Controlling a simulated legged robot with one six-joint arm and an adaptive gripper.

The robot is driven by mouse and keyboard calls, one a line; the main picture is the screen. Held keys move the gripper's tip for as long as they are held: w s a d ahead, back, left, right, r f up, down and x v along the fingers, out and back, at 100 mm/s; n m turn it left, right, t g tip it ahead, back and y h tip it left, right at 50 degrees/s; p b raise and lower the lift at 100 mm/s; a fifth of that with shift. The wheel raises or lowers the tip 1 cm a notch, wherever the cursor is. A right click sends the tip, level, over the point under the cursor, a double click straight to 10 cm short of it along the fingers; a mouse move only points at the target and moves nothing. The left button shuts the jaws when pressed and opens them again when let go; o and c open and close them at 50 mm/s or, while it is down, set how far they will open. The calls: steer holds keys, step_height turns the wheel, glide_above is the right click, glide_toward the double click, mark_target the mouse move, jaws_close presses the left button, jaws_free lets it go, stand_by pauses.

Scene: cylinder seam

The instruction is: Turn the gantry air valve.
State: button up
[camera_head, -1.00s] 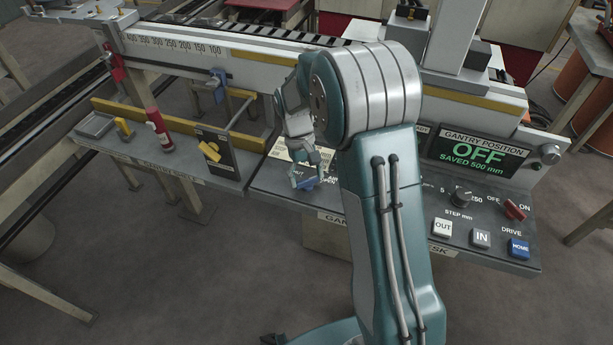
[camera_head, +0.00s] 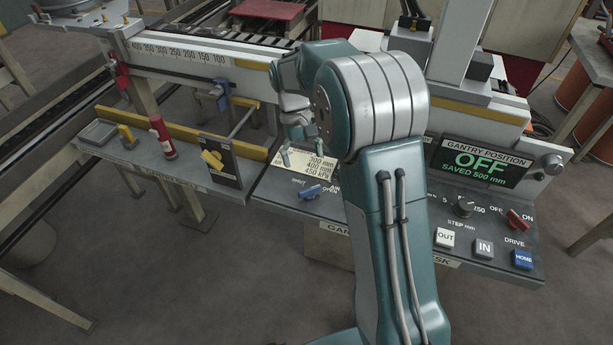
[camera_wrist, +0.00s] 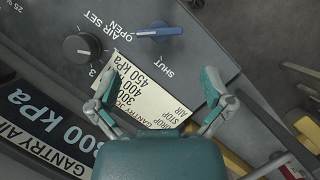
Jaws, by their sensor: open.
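The gantry air valve has a blue lever handle (camera_head: 311,192) on the sloping desk, between the SHUT and OPEN letterings. In the wrist view the handle (camera_wrist: 160,31) lies roughly across the picture, its left end beside OPEN; SHUT is printed below it. My gripper (camera_wrist: 160,82) is open and empty, its two fingers spread over the printed card (camera_wrist: 150,98). The handle is beyond the fingertips, untouched. In the head view my gripper (camera_head: 302,152) hangs above the card, behind the handle; my arm partly hides the desk beside it.
A black AIR SET knob (camera_wrist: 82,46) is close to the valve. The desk's right part holds a step knob (camera_head: 464,207), a red drive switch (camera_head: 516,220) and buttons. The display (camera_head: 482,160) reads OFF. A shelf with a red bottle (camera_head: 161,136) is at left.

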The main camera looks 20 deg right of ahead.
steer(key=v, duration=0.4)
stand_by(0.3)
steer(key=s+r+t, duration=0.4)
steer(key=s+r, duration=0.6)
steer(key=s, duration=0.1)
steer(key=s+m+t, duration=0.1)
steer(key=s+t, duration=0.5)
steer(key=s, duration=0.9)
steer(key=shift+d+f+m+y, duration=0.3)
steer(key=shift+f, duration=0.1)
